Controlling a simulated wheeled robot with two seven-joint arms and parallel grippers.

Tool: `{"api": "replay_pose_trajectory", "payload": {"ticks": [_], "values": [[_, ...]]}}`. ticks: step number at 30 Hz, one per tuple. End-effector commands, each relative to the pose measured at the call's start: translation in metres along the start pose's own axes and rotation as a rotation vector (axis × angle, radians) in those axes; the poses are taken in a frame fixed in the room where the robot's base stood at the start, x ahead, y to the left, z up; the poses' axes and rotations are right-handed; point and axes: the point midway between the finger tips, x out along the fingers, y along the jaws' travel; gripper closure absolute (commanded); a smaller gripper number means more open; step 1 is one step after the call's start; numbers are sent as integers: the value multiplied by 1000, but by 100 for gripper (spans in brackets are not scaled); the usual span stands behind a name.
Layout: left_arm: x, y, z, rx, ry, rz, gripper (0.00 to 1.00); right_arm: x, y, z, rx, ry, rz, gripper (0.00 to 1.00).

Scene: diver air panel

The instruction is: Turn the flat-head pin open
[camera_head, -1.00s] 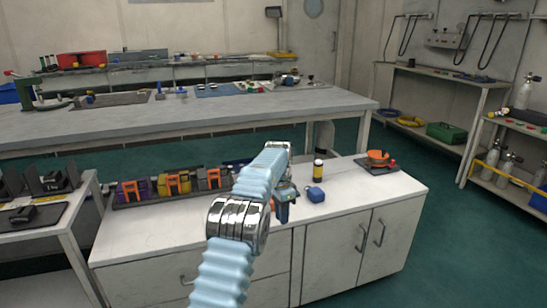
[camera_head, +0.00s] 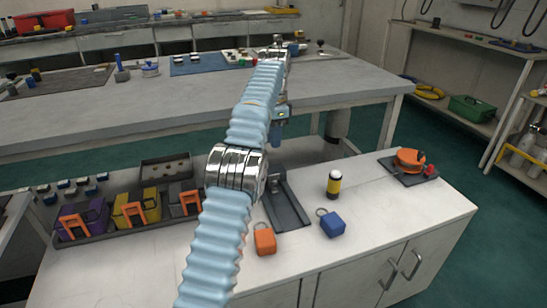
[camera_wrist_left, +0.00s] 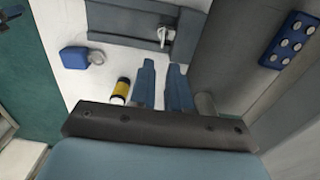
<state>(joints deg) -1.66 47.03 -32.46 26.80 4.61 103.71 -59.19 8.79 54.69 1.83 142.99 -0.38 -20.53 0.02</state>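A dark grey panel (camera_head: 285,208) lies on the white cabinet top, partly hidden behind my left arm. In the left wrist view, the grey panel (camera_wrist_left: 120,22) has a small pale metal piece (camera_wrist_left: 163,36) on a square mount, which looks like the flat-head pin; its exact angle is hard to tell. My left gripper (camera_head: 278,143) is above the far end of the panel. In the left wrist view, its two blue fingers (camera_wrist_left: 162,68) are parted with a narrow gap, empty, pointing towards the metal piece and apart from it. My right gripper is not in view.
On the cabinet top (camera_head: 385,215) are a yellow-and-black cylinder (camera_head: 334,185), a blue padlock (camera_head: 332,225), an orange padlock (camera_head: 264,240) and an orange disc-shaped part (camera_head: 408,158). A tray (camera_head: 120,232) holds purple, yellow and grey units. A long grey bench (camera_head: 150,105) stands behind.

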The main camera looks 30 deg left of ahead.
Motion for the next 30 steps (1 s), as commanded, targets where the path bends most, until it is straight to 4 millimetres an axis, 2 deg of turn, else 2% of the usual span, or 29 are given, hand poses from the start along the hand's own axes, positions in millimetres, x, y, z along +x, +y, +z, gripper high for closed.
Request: {"api": "replay_pose_trajectory", "payload": {"ticks": [4,8,11,21,27,30], "values": [[-1,1,0,5,-1,-1,83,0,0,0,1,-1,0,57],[10,1,0,5,-2,0,83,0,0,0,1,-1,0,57],[24,2,1,5,-2,2,83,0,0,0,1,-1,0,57],[103,1,1,4,-4,0,83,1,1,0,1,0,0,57],[128,1,1,4,-2,-1,83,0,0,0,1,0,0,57],[133,0,1,4,-1,-3,83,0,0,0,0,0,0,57]]}}
